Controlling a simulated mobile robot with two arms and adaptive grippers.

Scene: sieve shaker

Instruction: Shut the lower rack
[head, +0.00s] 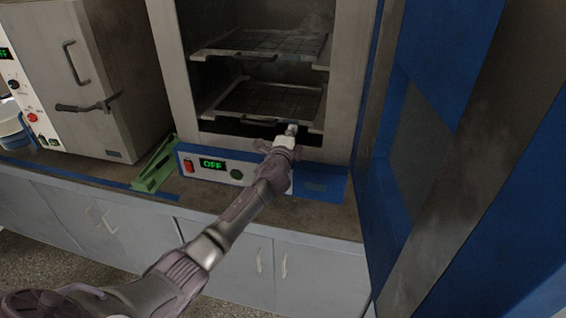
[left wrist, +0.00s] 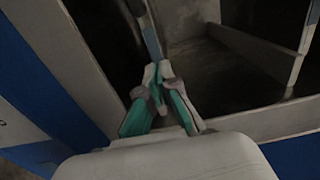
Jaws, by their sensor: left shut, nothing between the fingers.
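The oven-like cabinet stands open in the head view, with two racks inside. The lower rack (head: 266,104) juts a little from the dark chamber, and its pale front edge shows just above the cabinet's sill. The upper rack (head: 262,46) sits above it and also shows its front edge. My left gripper (head: 290,130) is shut and empty at the lower rack's front edge, right of its middle. In the left wrist view the closed fingertips (left wrist: 158,72) are close to a rack bar; I cannot tell whether they touch it. My right gripper is not in view.
The blue cabinet door (head: 440,60) stands open on the right. A control panel (head: 212,168) reading OFF lies below the chamber. A green object (head: 153,168) lies on the counter to the left, beside another closed cabinet (head: 75,75).

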